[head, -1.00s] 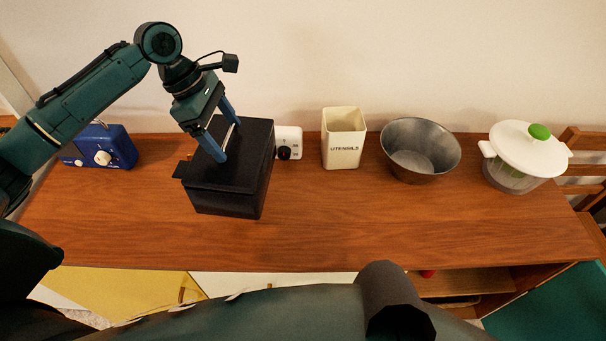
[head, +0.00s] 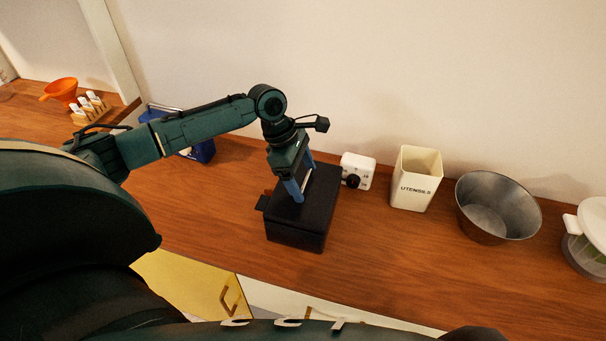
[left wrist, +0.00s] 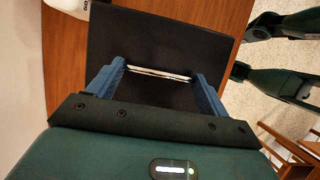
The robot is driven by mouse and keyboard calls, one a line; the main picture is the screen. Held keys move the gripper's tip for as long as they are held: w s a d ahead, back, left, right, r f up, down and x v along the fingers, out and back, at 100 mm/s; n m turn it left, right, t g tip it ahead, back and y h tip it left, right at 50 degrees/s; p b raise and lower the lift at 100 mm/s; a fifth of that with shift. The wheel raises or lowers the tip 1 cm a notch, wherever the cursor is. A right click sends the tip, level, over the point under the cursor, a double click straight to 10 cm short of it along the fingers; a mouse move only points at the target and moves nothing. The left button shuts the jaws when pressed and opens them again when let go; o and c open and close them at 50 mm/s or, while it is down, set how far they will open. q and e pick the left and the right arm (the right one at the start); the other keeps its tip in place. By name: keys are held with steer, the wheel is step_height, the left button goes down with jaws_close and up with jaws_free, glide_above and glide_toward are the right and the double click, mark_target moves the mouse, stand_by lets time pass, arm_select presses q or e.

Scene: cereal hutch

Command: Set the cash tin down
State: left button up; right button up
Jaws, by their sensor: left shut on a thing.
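The cash tin (head: 297,232) is a black box with a light handle on its lid, at the middle of the head view. It appears to be on or just above the wooden counter (head: 390,270); I cannot tell if it touches. My left gripper (head: 299,197) is over its lid, its blue fingers shut on the tin's handle. In the left wrist view the tin's dark lid (left wrist: 160,40) fills the upper middle, with the handle between the fingers (left wrist: 160,78). My right gripper is not in view.
Right of the tin stand a white timer-like device (head: 357,171), a cream utensils pot (head: 416,180), a metal bowl (head: 497,208) and a white-lidded container (head: 588,235). A blue device (head: 200,150) is partly behind my left arm. An orange funnel (head: 61,91) and a small rack (head: 91,108) are far left.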

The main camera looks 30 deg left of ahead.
arm_select(q)
steer(key=shift+w, duration=0.1)
steer(key=o, duration=1.6)
steer(key=shift+f, duration=0.2)
steer(key=o, duration=0.4)
steer(key=shift+o, duration=0.2)
steer(key=shift+r, duration=0.1)
